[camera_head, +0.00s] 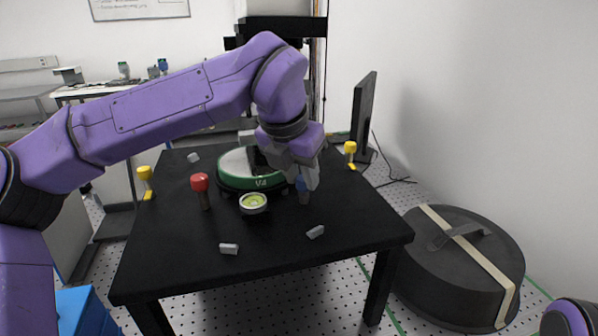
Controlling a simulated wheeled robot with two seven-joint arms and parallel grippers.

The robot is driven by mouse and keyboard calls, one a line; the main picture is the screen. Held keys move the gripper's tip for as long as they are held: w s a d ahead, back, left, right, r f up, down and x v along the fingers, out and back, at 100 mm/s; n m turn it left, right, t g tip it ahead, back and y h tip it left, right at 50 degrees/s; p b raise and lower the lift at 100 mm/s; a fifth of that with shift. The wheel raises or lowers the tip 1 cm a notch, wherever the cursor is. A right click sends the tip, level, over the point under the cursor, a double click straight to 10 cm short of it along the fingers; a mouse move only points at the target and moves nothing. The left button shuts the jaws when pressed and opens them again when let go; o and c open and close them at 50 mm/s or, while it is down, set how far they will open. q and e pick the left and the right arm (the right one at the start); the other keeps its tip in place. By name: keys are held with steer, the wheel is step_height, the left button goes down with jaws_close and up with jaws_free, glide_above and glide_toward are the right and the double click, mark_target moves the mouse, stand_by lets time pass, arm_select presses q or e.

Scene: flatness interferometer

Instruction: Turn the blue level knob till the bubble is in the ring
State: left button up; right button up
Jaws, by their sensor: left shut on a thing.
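The blue level knob (302,187) stands on the black table, to the right of the green-rimmed round instrument. My left gripper (303,178) reaches down over it from above and is shut on it. The gripper hides the knob's upper part. The round bubble level (254,203) has a yellow-green face and sits in front of the instrument, left of the knob. Its bubble and ring are too small to tell apart. A red knob (200,183) stands upright left of the level. My right gripper is out of view.
Yellow knobs stand at the table's left (145,174) and back right (350,148). Small grey blocks lie on the table (229,249). A dark monitor (363,110) stands behind. A large black round case (460,265) is on the floor at right. The table's front is mostly clear.

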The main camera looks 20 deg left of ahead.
arm_select(q)
steer(key=shift+w, duration=0.1)
steer(key=m+p, duration=0.1)
steer(key=m, duration=0.1)
steer(key=m+h+p, duration=0.1)
steer(key=m, duration=0.1)
steer(key=shift+a+g+h, duration=0.15)
steer(key=shift+g+h, duration=0.15)
steer(key=shift+f+m+p, duration=0.15)
steer(key=shift+m+p, duration=0.55)
steer(key=shift+m, duration=0.1)
steer(key=shift+f, duration=0.1)
steer(key=shift+g, duration=0.3)
